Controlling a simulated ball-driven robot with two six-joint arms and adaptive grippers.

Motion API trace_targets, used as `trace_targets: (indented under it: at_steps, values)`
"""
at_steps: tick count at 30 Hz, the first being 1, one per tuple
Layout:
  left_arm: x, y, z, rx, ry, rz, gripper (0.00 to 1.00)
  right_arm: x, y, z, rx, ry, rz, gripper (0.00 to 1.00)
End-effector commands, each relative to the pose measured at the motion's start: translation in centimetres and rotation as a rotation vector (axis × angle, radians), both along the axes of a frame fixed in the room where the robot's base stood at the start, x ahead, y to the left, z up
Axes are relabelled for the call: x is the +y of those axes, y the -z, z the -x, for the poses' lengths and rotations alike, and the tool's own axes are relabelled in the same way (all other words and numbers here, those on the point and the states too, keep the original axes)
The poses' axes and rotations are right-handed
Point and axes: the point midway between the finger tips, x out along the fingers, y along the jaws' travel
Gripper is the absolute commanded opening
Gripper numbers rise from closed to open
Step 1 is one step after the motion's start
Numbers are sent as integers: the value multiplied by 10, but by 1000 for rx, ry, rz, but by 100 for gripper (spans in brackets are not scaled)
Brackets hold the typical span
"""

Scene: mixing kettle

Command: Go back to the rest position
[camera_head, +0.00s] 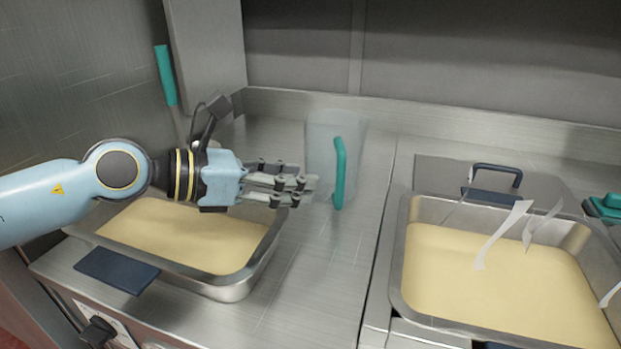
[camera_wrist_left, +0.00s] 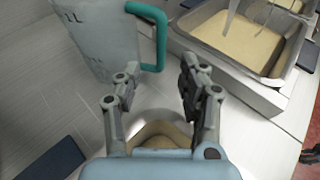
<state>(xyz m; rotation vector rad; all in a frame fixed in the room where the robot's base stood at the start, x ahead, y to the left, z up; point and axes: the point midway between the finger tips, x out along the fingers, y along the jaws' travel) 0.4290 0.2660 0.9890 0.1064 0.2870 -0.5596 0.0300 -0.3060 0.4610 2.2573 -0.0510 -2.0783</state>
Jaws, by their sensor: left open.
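My left gripper (camera_head: 300,187) reaches in from the left in the head view, above the right side of the left kettle. It is open and empty, with its fingertips just left of a clear jug. The left wrist view shows its two fingers (camera_wrist_left: 160,95) apart with nothing between them. The clear jug (camera_head: 322,145) with a teal handle (camera_head: 340,175) stands upright on the counter. The jug also shows in the left wrist view (camera_wrist_left: 100,40), ahead of the fingers. My right gripper is in neither view.
The left kettle (camera_head: 240,285) and the right kettle (camera_head: 398,270) hold pale yellow contents. Whitish paddle-like pieces (camera_head: 500,235) stand over the right one. A teal-handled tool (camera_head: 165,76) leans at the back left. Bare steel counter (camera_head: 315,270) lies between the kettles.

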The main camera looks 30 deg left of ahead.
Motion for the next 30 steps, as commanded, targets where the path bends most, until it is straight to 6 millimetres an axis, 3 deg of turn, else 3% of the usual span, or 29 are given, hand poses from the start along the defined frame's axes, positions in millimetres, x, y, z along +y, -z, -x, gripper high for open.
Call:
trace_targets:
  at_steps: [10, 21, 30]
  values:
    - [3, -6, 6, -1, 2, 2, 41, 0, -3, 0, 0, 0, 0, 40]
    - [3, -73, 5, -10, 1, 2, 41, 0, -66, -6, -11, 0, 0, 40]
    - [3, -101, 5, -13, 2, 2, 41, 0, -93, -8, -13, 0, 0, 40]
